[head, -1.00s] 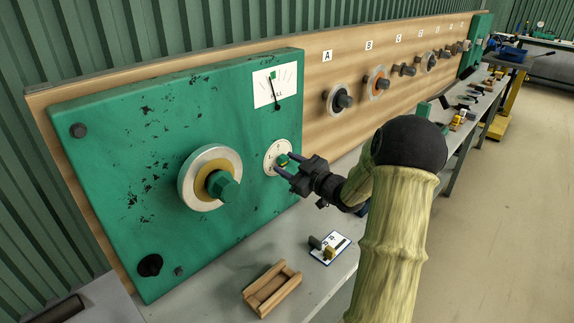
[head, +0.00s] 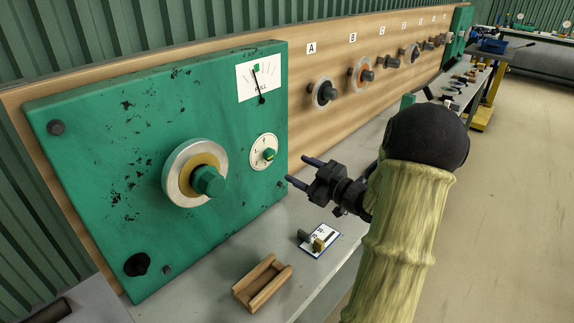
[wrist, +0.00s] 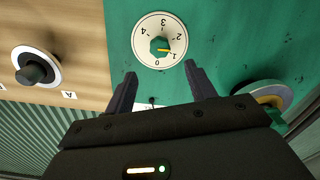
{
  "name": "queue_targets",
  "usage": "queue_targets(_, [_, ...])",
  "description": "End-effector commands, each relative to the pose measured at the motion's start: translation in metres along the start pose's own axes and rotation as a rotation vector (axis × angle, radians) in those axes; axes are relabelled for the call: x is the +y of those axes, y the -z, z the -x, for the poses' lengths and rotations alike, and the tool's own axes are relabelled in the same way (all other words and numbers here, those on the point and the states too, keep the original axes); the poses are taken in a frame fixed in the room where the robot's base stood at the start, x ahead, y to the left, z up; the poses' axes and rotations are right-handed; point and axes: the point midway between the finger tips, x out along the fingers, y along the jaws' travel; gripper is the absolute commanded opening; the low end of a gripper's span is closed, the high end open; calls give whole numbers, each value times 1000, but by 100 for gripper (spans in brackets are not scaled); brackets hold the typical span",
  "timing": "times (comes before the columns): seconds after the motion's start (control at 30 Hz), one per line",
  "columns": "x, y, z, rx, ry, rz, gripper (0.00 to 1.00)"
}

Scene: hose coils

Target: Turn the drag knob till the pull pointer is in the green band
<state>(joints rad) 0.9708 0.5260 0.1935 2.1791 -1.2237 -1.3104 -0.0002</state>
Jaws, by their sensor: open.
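The drag knob (head: 269,154) is a small green knob with a yellow mark on a white numbered dial (head: 257,145), low on the green panel's right side. In the wrist view the knob (wrist: 159,46) shows its yellow mark pointing near the 1. The pull gauge (head: 245,92) is a white plate above it; its dark pointer (head: 258,86) leans slightly left of upright, its tip at the green band (head: 256,68). My gripper (head: 299,170) is open and empty, backed off from the knob. In the wrist view its fingers (wrist: 160,74) stand apart below the dial.
A large green hub with a yellow and silver ring (head: 208,181) sits left on the panel (head: 110,190). A wooden cradle (head: 262,284) and a small card with blocks (head: 319,241) lie on the grey bench below. Lettered reels line the wooden board (head: 300,75) to the right.

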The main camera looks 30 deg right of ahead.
Motion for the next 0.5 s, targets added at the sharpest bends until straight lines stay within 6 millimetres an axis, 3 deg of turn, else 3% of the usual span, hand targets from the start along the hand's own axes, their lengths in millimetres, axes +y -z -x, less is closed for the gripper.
queue_targets(0.3, [0, -1, 61, -2, -2, 0, 55])
queue_targets(0.5, [-1, -1, 76, -2, 1, -1, 55])
